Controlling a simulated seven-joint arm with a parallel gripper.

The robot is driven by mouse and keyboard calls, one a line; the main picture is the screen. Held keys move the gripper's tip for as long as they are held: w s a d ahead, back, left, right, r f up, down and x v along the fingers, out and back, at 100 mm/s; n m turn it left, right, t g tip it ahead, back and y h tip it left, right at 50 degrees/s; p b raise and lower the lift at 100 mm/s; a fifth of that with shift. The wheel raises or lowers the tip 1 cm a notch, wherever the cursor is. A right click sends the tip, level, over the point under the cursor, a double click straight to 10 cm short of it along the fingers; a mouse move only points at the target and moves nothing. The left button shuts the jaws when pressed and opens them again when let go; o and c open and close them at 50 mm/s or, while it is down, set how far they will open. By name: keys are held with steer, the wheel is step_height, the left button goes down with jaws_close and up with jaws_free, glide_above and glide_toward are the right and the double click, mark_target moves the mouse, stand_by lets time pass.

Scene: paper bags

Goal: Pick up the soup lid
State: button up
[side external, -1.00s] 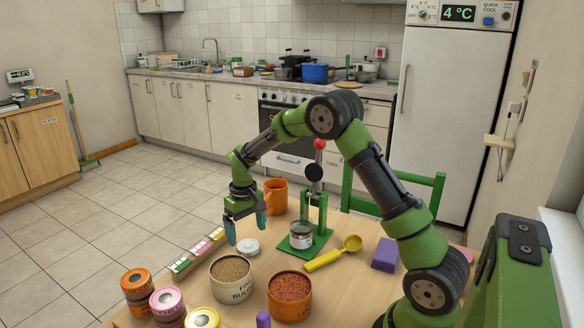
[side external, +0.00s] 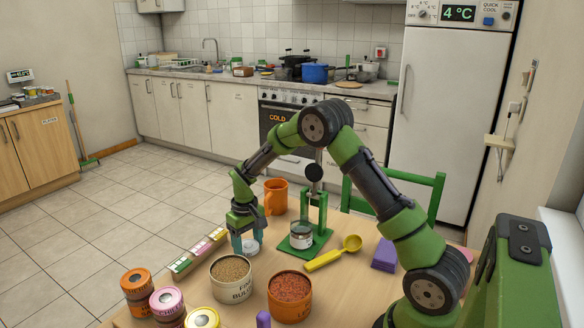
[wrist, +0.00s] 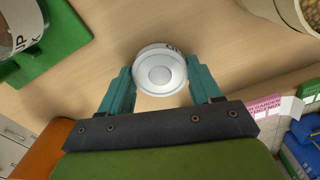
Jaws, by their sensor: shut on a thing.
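The soup lid is a round white lid (side external: 250,247) on the wooden table, just left of the green stand (side external: 290,247). In the wrist view the lid (wrist: 160,70) sits between the two teal fingers. My gripper (side external: 249,243) points down and is shut on the lid; it also shows in the wrist view (wrist: 161,82). I cannot tell any gap between lid and table. A small glass jar (side external: 301,237) with a pale label stands on the green stand. In the wrist view the jar (wrist: 20,25) is cut off at the upper left.
An orange mug (side external: 276,196) stands behind the lid. A tin of grain (side external: 233,292) and a tin of red contents (side external: 290,303) stand in front. A yellow scoop (side external: 325,260) and purple block (side external: 384,255) lie to the right.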

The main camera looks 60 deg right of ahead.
mark_target(248, 245)
step_height(248, 245, up, 8)
steer(key=shift+r, duration=0.1)
steer(key=s+d+r, duration=0.8)
steer(key=s, duration=0.4)
steer(key=shift+d+n, duration=0.3)
steer(key=shift+n, duration=0.1)
steer(key=shift+f, duration=0.1)
steer(key=shift+f, duration=2.75)
steer(key=shift+f, duration=0.9)
